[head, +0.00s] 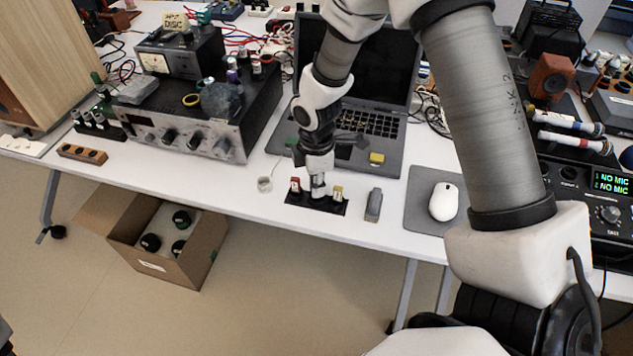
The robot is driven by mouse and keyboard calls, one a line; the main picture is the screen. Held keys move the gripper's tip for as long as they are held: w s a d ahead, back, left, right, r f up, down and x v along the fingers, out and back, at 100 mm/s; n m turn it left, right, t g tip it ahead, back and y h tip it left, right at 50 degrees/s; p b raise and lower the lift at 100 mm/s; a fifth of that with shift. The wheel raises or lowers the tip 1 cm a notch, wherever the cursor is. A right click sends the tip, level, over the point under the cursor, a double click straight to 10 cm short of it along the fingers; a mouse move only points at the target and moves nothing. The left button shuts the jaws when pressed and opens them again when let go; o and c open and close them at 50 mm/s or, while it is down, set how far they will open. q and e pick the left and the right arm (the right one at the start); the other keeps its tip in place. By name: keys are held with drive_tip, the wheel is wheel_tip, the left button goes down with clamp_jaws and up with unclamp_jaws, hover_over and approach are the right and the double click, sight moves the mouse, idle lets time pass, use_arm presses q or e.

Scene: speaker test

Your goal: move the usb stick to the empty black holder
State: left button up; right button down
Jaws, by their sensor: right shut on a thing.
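My right gripper (318,181) points down over a small black holder (328,208) near the table's front edge. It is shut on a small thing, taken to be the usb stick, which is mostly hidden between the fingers. A red-topped piece (295,185) stands in the holder to the left of the gripper and a yellow-topped piece (337,193) to the right. I cannot tell whether the held stick sits in the holder's middle slot or just above it. My left gripper is not in view.
An open laptop (388,158) stands behind the gripper. A grey block (374,205) and a mouse (443,202) on a dark mat lie to the right. At the left are an amplifier (190,133), a black holder with several pieces (98,124) and a brown holder (83,153).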

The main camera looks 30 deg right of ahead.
idle(0.4)
drive_tip(key=c, duration=1.1)
unclamp_jaws()
drive_tip(key=shift+c, duration=0.2)
drive_tip(key=o, duration=0.4)
drive_tip(key=shift+r, duration=0.1)
wheel_tip(320, 180, up, 5)
drive_tip(key=p, duration=0.5)
drive_tip(key=shift+p, duration=0.3)
